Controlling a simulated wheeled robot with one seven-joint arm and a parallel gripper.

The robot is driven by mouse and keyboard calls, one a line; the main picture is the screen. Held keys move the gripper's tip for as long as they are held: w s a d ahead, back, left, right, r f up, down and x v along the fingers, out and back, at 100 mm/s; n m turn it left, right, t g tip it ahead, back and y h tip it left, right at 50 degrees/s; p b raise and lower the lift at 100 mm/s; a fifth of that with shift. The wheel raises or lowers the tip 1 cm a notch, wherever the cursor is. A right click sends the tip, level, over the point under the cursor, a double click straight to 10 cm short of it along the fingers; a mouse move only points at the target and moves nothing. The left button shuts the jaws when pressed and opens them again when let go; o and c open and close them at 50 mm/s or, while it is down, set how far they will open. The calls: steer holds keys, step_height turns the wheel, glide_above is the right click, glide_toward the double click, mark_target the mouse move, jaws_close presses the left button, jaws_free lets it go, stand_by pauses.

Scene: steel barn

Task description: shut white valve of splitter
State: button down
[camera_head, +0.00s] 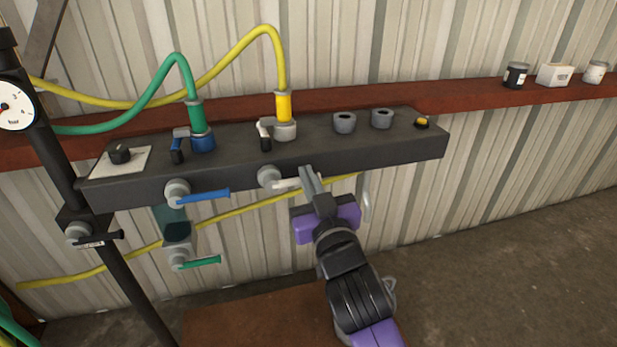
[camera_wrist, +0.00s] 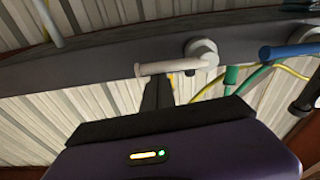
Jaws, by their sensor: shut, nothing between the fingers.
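The splitter (camera_head: 375,150) is a long dark grey bar on the wall rail, and it spans the wrist view (camera_wrist: 110,62). Its white valve (camera_head: 270,177) is on the front face, with a white lever lying about level along the bar, pointing right in the head view. In the wrist view the white valve (camera_wrist: 200,50) has its lever pointing left. My gripper (camera_head: 309,175) is shut and empty, its fingertips at the free end of the white lever. In the wrist view the fingertips (camera_wrist: 158,88) overlap the lever's lower edge; I cannot tell whether they touch it.
A blue-handled valve (camera_head: 205,195) sits left of the white one, and a green-handled valve (camera_head: 200,262) hangs below. Yellow (camera_head: 240,45) and green (camera_head: 150,90) hoses rise from the top couplings. A gauge (camera_head: 14,105) stands far left. Floor at right is clear.

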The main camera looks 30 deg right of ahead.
step_height(320, 180, up, 5)
steer(key=p, duration=0.4)
steer(key=f+b+v, duration=0.1)
steer(key=b+v, duration=0.1)
steer(key=v, duration=0.7)
steer(key=shift+s+a, duration=0.1)
steer(key=shift+a, duration=0.05)
steer(key=s+a+f+n+t+y, duration=0.1)
steer(key=s+a+f+n+y, duration=0.4)
steer(key=s, duration=0.5)
steer(key=s+f+m+g, duration=0.1)
steer(key=s+f+g, duration=0.1)
steer(key=s+f, duration=0.35)
steer(key=s+a+f+m+g, duration=0.1)
steer(key=s+f, duration=0.1)
steer(key=s, duration=0.7)
steer(key=s+f+m+g, duration=0.1)
steer(key=s+f+g, duration=0.1)
steer(key=s+f, duration=0.35)
step_height(320, 180, up, 15)
steer(key=s+p, duration=0.2)
steer(key=p, duration=1.1)
steer(key=shift+a+y+p, duration=0.25)
steer(key=shift+y+p, duration=0.15)
